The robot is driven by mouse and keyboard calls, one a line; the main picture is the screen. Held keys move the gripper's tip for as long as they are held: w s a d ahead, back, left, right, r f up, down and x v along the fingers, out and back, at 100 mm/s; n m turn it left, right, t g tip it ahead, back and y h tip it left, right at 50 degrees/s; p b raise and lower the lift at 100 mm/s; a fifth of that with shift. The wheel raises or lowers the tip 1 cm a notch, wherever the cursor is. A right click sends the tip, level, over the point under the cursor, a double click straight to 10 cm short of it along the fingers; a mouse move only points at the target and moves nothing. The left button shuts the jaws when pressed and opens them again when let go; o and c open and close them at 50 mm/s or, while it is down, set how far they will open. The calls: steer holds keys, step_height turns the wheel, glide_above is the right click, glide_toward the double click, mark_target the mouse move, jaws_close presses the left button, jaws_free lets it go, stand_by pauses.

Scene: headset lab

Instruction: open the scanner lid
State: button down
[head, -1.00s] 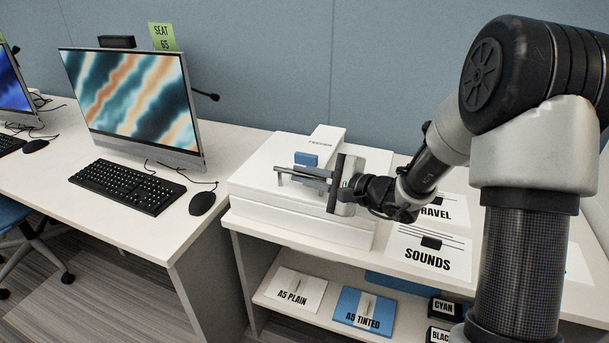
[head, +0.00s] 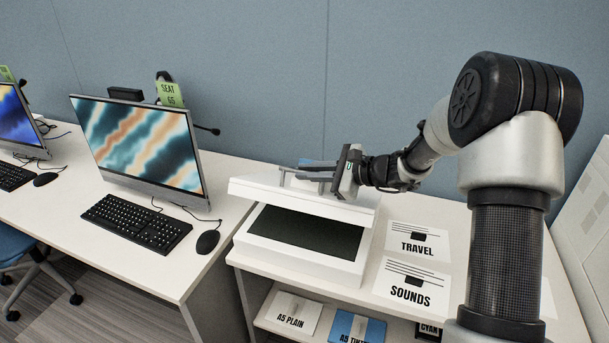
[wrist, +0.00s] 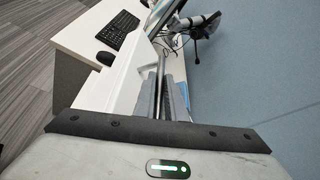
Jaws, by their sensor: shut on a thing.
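The white scanner (head: 272,258) stands on the white shelf unit, and its dark glass bed (head: 305,233) shows. Its white lid (head: 262,190) is raised partway above the bed, tilted, with a clear gap at the front. My gripper (head: 300,172) is at the top of the lid, its fingers pointing left, shut on the lid's handle, which the fingers mostly hide. In the wrist view the fingers (wrist: 172,98) lie beside the white lid (wrist: 120,75).
A desk on the left holds a monitor (head: 140,145), a keyboard (head: 136,222) and a mouse (head: 208,242). TRAVEL (head: 417,240) and SOUNDS (head: 411,284) cards lie right of the scanner. Paper packs, including A5 PLAIN (head: 290,316), are on the lower shelf. A blue wall stands behind.

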steer(key=shift+w+d+r+p, duration=0.25)
steer(key=shift+w+r, duration=0.25)
steer(key=shift+r, duration=0.05)
steer(key=shift+w+d+r+p, duration=0.2)
steer(key=shift+w+r, duration=0.25)
steer(key=shift+r, duration=0.05)
steer(key=c, duration=1.8)
jaws_free()
steer(key=shift+d, duration=0.1)
steer(key=v, duration=1.7)
steer(key=shift+s+r, duration=0.1)
steer(key=shift+s, duration=0.15)
